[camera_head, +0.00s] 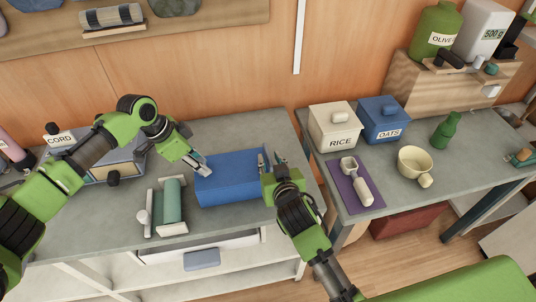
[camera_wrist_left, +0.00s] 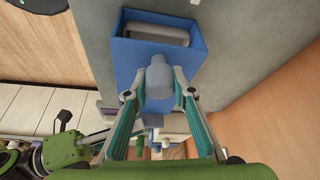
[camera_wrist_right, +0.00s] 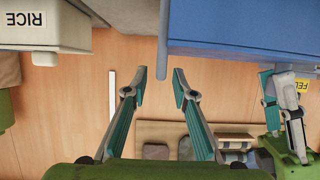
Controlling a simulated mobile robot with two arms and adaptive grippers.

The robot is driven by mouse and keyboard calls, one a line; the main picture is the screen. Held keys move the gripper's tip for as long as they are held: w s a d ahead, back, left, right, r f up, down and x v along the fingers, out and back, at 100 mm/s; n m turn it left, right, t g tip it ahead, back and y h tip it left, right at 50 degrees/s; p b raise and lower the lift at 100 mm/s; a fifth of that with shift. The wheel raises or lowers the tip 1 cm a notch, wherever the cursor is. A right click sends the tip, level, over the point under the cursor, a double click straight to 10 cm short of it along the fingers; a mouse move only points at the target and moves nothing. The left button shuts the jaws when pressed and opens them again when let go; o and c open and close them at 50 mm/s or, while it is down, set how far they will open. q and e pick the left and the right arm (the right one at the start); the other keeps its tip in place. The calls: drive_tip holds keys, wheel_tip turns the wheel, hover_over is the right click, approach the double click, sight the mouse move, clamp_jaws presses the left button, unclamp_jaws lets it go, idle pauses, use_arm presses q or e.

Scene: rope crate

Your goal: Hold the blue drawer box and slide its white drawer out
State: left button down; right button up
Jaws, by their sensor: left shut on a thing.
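The blue drawer box (camera_head: 235,178) lies on the grey counter. My left gripper (camera_head: 205,170) is at its left end. In the left wrist view, its fingers (camera_wrist_left: 160,92) are shut on a grey rounded piece (camera_wrist_left: 158,76) against the blue box (camera_wrist_left: 125,60). A pale piece, which looks like the drawer (camera_wrist_left: 155,33), sits inside the box's opening. My right gripper (camera_head: 268,162) is at the box's right end. In the right wrist view, its fingers (camera_wrist_right: 153,90) are open, with a blue-grey strip (camera_wrist_right: 163,45) at the box's end between or just beyond them.
A green cylinder on a pale stand (camera_head: 172,205) is left of the box. A CORD box (camera_head: 120,165) stands farther left. Across a gap, the right counter holds RICE (camera_head: 333,130) and OATS (camera_head: 382,118) containers, a scoop on a purple mat (camera_head: 341,185) and a cup (camera_head: 413,160).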

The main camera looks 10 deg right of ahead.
sight(269, 157)
drive_tip(key=shift+x, duration=1.8)
clamp_jaws()
drive_tip(key=d, duration=1.1)
drive_tip(key=shift+d, duration=0.4)
drive_tip(key=shift+f, duration=0.15)
unclamp_jaws()
drive_tip(key=shift+a, duration=0.1)
drive_tip(key=shift+s, duration=0.1)
